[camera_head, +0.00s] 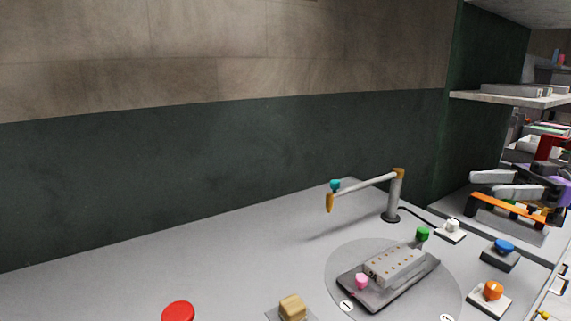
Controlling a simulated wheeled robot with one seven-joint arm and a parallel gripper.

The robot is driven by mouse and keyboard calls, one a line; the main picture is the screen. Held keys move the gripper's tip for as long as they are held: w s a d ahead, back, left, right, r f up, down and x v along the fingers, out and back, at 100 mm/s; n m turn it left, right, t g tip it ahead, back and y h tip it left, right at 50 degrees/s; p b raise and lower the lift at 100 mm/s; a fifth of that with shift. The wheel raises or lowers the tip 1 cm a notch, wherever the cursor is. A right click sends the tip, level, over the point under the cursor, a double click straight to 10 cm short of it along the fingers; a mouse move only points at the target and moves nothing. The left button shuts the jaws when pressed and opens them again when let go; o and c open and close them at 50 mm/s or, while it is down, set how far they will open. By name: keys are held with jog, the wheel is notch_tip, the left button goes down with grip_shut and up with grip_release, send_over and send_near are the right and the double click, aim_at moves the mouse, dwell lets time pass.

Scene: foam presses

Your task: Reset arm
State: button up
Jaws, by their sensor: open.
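A small swing arm stands at the back of the grey table. It has a grey post (394,203), an orange joint on top, and a pale bar (362,187) reaching left. The bar ends in an orange tip (330,203) with a teal knob (335,185) on it. The tip hangs above the table, left of a round grey disc (338,262). A dark tray with a grey perforated block (393,265) lies on the disc, with a pink knob (362,281) and a green knob (423,233) at its ends. My gripper is not in view.
Buttons stand to the right: white (452,226), blue (504,246) and orange (493,291). A red button (178,311) and a tan block (292,307) are at the front. Shelving (510,95) with cluttered items stands far right. The table's left is clear.

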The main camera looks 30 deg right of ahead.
jog(key=s+f+m+t+h+p, duration=0.1)
jog(key=s+f+m+t+h, duration=0.1)
jog(key=s+f, duration=0.45)
jog(key=s+f+m+t+h, duration=0.1)
jog(key=s+f+h, duration=0.25)
jog(key=f, duration=0.65)
jog(key=s+a+f+m+t+h+p, duration=0.15)
jog(key=s+a+f+m+h, duration=0.25)
jog(key=s+a+f, duration=0.85)
jog(key=s+a+f+m+t+h, duration=0.1)
jog(key=s+a+f, duration=0.1)
jog(key=a, duration=0.2)
jog(key=s+a+f+h, duration=0.1)
jog(key=s+a+f, duration=0.1)
jog(key=a+f, duration=0.15)
jog(key=w+a+r+m+h, duration=0.1)
jog(key=a+r, duration=0.3)
jog(key=a, duration=0.6)
jog(key=w+a+r+m+h, duration=0.2)
jog(key=a+r+m+h, duration=0.1)
jog(key=a, duration=0.7)
jog(key=shift+a+r+p, duration=0.2)
jog(key=shift+r+p, duration=0.25)
jog(key=shift+r, duration=0.2)
jog(key=shift+w+t, duration=0.1)
jog(key=shift+t, duration=0.15)
